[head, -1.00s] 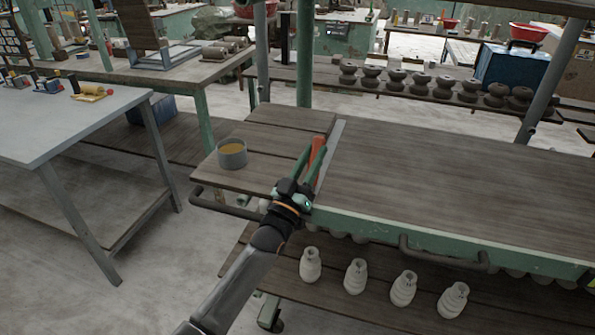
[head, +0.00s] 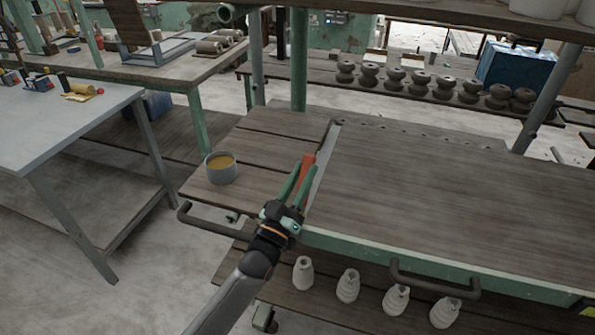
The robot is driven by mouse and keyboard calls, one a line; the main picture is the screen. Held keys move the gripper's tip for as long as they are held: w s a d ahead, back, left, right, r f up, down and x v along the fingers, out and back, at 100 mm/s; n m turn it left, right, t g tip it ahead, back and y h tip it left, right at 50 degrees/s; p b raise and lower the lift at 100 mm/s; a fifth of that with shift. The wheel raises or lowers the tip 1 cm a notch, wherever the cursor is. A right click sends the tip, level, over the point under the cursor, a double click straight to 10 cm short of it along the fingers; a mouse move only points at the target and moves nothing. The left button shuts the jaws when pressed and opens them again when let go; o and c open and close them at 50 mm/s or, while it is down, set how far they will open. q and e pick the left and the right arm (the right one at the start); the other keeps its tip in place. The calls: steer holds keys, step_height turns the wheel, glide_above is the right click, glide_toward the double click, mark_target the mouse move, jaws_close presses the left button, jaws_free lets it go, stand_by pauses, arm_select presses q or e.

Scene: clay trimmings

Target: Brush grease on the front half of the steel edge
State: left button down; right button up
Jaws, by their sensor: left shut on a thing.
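The steel edge (head: 323,172) is a pale grey strip running front to back along the left side of the large wooden bench top. My left gripper (head: 299,178) is shut on a brush (head: 309,162) with an orange-red handle and a thin dark far end. The brush points away from me, along the steel edge's left side, its far end near the strip's back end. I cannot tell whether its tip touches the steel. A grey pot of amber grease (head: 221,168) stands on the lower wooden side shelf, left of the gripper. My right gripper is not in view.
Dark bent handles (head: 434,281) stick out from the bench front. Pale ribbed pieces (head: 348,285) stand on the shelf below. A green post (head: 298,60) rises behind the side shelf. The bench top (head: 430,190) is mostly clear. A grey table (head: 60,120) stands left.

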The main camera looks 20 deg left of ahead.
mark_target(304, 164)
arm_select(q)
steer(key=shift+t, duration=0.4)
steer(key=r, duration=0.1)
steer(key=w+r+p, duration=0.1)
steer(key=r, duration=0.1)
steer(key=shift+w+a+r, duration=0.1)
steer(key=shift+w+r, duration=0.25)
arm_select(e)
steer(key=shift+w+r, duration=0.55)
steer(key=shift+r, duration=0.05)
arm_select(q)
steer(key=shift+s+r+p, duration=0.15)
steer(key=shift+s+p, duration=0.2)
steer(key=shift+p, duration=0.4)
steer(key=shift+s+p, duration=0.3)
steer(key=shift+p, duration=0.25)
steer(key=shift+s, duration=0.4)
steer(key=shift+f, duration=0.35)
steer(key=shift+s, duration=0.1)
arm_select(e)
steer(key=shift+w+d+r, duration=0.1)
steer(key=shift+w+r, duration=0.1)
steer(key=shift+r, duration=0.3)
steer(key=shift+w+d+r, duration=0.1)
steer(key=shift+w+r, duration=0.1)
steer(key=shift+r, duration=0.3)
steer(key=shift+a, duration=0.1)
